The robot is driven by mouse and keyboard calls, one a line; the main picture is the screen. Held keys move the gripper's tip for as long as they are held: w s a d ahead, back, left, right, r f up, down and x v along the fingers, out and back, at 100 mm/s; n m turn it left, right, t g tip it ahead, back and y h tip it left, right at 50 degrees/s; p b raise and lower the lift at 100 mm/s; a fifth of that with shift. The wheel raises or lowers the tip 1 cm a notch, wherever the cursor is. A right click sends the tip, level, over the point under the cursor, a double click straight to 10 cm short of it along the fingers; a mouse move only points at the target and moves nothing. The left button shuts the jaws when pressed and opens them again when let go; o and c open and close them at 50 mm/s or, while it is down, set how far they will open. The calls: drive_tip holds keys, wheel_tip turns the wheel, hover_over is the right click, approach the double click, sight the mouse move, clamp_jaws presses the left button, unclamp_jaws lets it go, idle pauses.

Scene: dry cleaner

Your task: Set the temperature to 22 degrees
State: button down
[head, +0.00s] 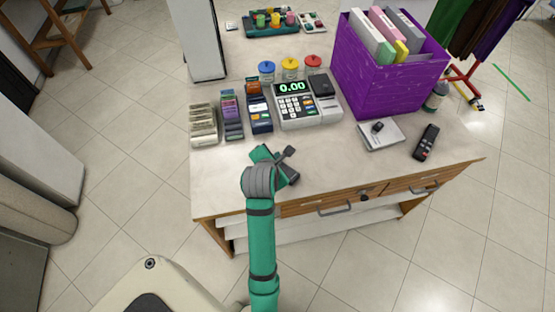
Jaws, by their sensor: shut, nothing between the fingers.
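A dark handheld remote (426,142) with small buttons, one of them reddish, lies on the right part of the white counter. Its markings are too small to read, and no temperature reading is legible in the head view. My gripper (289,151) is over the front middle of the counter, left of the remote and well apart from it. It is shut and empty. My wrist and forearm partly hide the counter's front edge.
A cash register (293,103) showing 0.00 and a card terminal (260,113) stand beyond my gripper. A purple box (385,80) of folders stands behind a white pad (381,134) bearing a small dark object.

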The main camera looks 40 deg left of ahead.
drive_tip(key=shift+f, duration=0.3)
idle(0.4)
drive_tip(key=shift+r, duration=0.8)
wheel_tip(320, 180, up, 5)
idle(0.6)
idle(0.6)
